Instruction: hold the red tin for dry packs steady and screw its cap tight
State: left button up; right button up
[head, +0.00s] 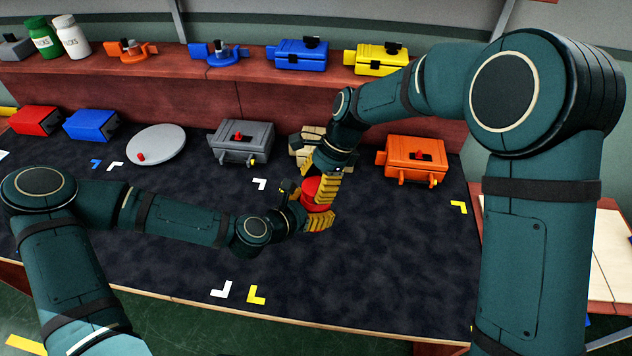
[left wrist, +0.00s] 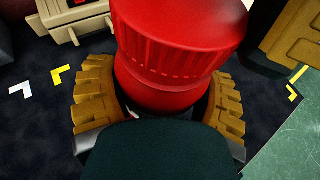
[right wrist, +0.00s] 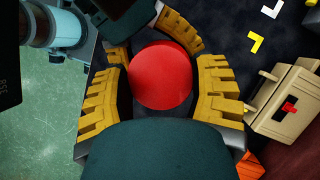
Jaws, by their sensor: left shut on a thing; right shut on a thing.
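The red tin (left wrist: 165,92) stands between the two yellow-brown fingers of my left gripper (left wrist: 158,100), which is shut on its body. Its wide, ribbed red cap (left wrist: 180,35) sits on top; a narrow line shows between cap and body, and I cannot tell how tight it is. In the right wrist view the round cap top (right wrist: 160,75) lies between the fingers of my right gripper (right wrist: 162,85), which is shut on the cap from above. In the head view both grippers meet at the tin (head: 318,207), and they hide much of it.
A beige box (head: 303,143) stands just behind the grippers, with a grey box (head: 241,143) to its left and an orange box (head: 415,155) to its right. A grey disc (head: 157,143) lies farther left. The dark mat's front (head: 370,290) is clear.

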jog(key=shift+f, duration=0.35)
pick_arm(q)
grip_shut()
pick_arm(e)
jog(key=m+t, duration=0.2)
jog(key=m, duration=0.3)
jog(key=shift+s+a, duration=0.1)
jog(key=shift+s, duration=0.05)
jog(key=m+t, duration=0.1)
jog(key=m, duration=0.2)
jog(key=shift+m, duration=0.3)
jog(key=shift+m+t, duration=0.5)
jog(key=shift+m, duration=0.3)
jog(key=o, duration=0.7)
